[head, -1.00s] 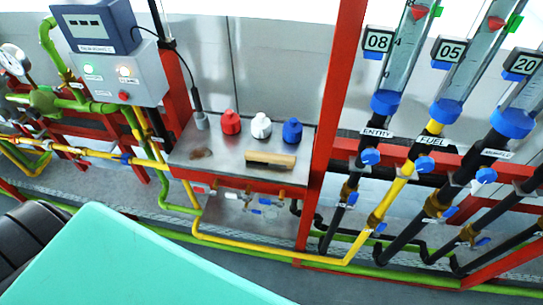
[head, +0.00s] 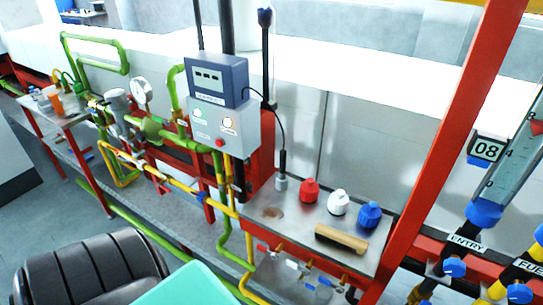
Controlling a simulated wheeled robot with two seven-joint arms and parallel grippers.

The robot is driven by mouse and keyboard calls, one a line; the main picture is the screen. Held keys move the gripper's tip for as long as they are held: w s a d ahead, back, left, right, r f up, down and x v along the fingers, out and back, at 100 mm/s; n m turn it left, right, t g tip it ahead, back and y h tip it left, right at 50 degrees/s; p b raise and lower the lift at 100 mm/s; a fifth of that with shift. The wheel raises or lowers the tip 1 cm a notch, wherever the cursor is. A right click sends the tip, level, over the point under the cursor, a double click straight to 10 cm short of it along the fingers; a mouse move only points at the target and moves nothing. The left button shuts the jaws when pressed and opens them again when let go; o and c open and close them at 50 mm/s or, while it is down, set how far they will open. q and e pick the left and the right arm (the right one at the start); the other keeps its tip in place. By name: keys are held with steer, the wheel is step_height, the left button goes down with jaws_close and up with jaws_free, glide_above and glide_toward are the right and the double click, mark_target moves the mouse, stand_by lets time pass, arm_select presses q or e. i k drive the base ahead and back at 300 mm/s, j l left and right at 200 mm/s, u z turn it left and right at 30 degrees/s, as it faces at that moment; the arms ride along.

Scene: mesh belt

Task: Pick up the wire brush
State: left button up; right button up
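The wire brush (head: 341,239) appears as a wooden-backed bar with a dark underside. It lies near the front edge of a small metal shelf (head: 298,223), in front of the white and blue bottles. Neither of my grippers shows in the head view, so I cannot tell where they are relative to the brush.
Red (head: 309,190), white (head: 338,202) and blue (head: 369,215) bottles stand behind the brush. A grey control box (head: 224,127) is left of the shelf. Red frame posts and a flow tube (head: 515,160) are on the right. A black seat (head: 90,272) is at lower left.

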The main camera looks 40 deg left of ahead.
mark_target(328, 234)
steer(key=l+u, duration=0.15)
steer(key=u, duration=0.55)
steer(key=i, duration=0.05)
